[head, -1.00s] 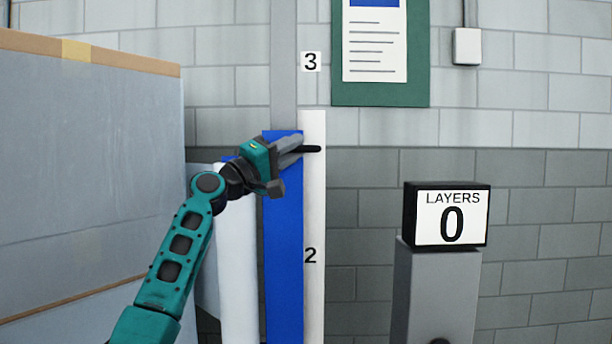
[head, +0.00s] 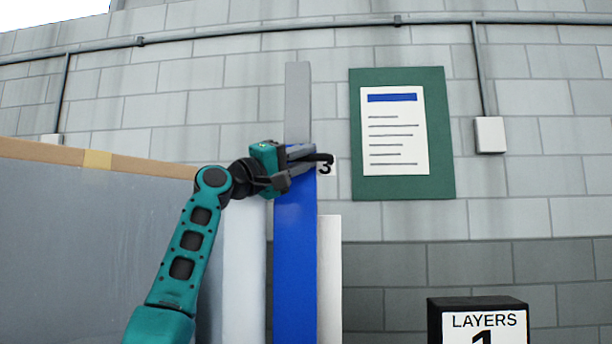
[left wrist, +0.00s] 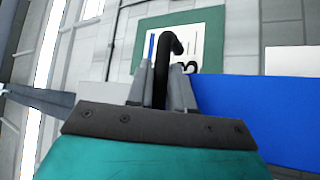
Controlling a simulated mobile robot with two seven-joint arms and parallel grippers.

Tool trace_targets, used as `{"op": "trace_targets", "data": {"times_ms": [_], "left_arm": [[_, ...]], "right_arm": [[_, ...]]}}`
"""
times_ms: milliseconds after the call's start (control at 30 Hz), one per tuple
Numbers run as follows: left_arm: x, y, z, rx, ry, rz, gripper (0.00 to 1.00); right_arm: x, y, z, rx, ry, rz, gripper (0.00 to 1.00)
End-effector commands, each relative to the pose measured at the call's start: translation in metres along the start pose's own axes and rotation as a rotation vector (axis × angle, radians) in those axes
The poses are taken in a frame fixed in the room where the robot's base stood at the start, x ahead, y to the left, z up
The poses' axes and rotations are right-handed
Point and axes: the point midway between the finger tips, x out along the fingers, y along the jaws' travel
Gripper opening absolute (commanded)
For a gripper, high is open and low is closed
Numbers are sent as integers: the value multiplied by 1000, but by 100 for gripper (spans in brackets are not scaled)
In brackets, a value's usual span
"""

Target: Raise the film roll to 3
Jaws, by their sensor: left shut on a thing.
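My left gripper (head: 300,168) is shut on a black handle (head: 325,158) at the top of a tall blue carriage (head: 295,265) on a grey mast (head: 298,100). In the left wrist view the black handle (left wrist: 161,75) stands between the two fingers. The handle is level with the top of the "3" mark (head: 325,169) and partly covers it. The pale film roll (head: 243,275) stands upright left of the blue carriage; its upper end is hidden behind my gripper and its bottom is out of view. My right gripper is not in view.
A black display (head: 478,318), partly cut off, reads "LAYERS 1" at lower right. A large grey wrapped load (head: 90,240) fills the left. A white upright (head: 330,275) stands right of the carriage. A green notice board (head: 440,130) hangs on the brick wall.

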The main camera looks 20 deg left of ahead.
Motion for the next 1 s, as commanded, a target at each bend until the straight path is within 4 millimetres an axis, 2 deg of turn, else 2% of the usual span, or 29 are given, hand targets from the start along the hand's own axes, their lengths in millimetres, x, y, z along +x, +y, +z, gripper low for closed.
{"op": "trace_targets", "data": {"times_ms": [367, 400, 600, 867, 1000], "left_arm": [[-1, 10, -4, 4, 11, 13, 0], [-1, 10, -4, 4, 12, 14, 23], [-1, 9, -4, 4, 9, 12, 40], [-2, 6, -2, 3, 6, 7, 40], [-15, 3, -2, 4, 6, 6, 40]], "right_arm": [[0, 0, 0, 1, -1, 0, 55], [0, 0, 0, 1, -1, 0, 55], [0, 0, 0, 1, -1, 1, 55], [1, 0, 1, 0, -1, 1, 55], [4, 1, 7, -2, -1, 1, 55]]}}
